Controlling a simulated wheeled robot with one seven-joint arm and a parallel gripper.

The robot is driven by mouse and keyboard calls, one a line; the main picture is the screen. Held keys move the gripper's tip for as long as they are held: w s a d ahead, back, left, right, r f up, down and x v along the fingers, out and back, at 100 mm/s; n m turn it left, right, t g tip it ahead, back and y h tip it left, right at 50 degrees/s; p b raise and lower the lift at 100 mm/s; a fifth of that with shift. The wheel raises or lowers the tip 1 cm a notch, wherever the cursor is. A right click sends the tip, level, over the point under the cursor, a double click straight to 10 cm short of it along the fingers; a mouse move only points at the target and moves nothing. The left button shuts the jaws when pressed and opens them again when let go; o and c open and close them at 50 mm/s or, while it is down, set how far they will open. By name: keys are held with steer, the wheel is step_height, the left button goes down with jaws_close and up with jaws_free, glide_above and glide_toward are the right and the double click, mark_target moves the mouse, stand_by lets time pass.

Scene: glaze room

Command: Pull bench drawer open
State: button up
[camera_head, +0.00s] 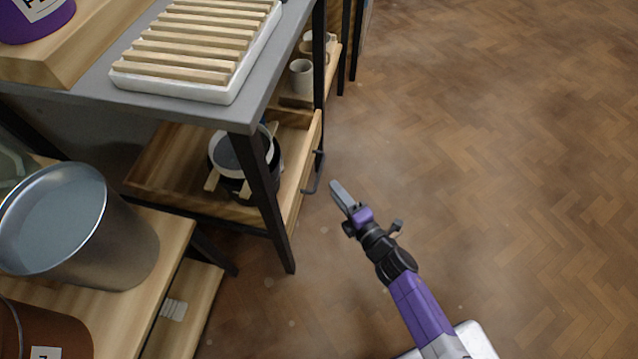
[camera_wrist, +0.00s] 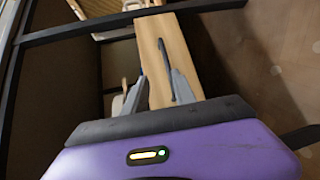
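The bench drawer (camera_head: 165,172) is a shallow wooden box beneath the grey bench top, holding a dark pot (camera_head: 240,150) with pale wooden sticks. Its front (camera_head: 297,180) faces right and carries a dark bar handle (camera_head: 316,176). The drawer front (camera_wrist: 168,50) and the dark handle (camera_wrist: 165,58) show beyond and between the fingers.
The bench top (camera_head: 85,97) bears a white slatted rack (camera_head: 190,50). A black bench leg (camera_head: 268,200) stands before the drawer. A metal bucket (camera_head: 90,230) sits on a wooden shelf at lower left. The herringbone floor (camera_head: 500,150) to the right is clear.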

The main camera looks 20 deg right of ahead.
mark_target(319, 171)
steer(key=shift+n, duration=0.6)
steer(key=shift+w+a+f+b, duration=0.25)
steer(key=shift+w+f+b, duration=0.25)
steer(key=shift+w, duration=1.2)
steer(key=shift+w+a+f+b, duration=0.2)
steer(key=shift+w+f+b, duration=0.35)
steer(key=shift+w, duration=1.15)
steer(key=shift+w+a+f+b, duration=0.25)
steer(key=shift+w+f+b, duration=0.25)
steer(key=shift+w, duration=1.2)
jaws_close()
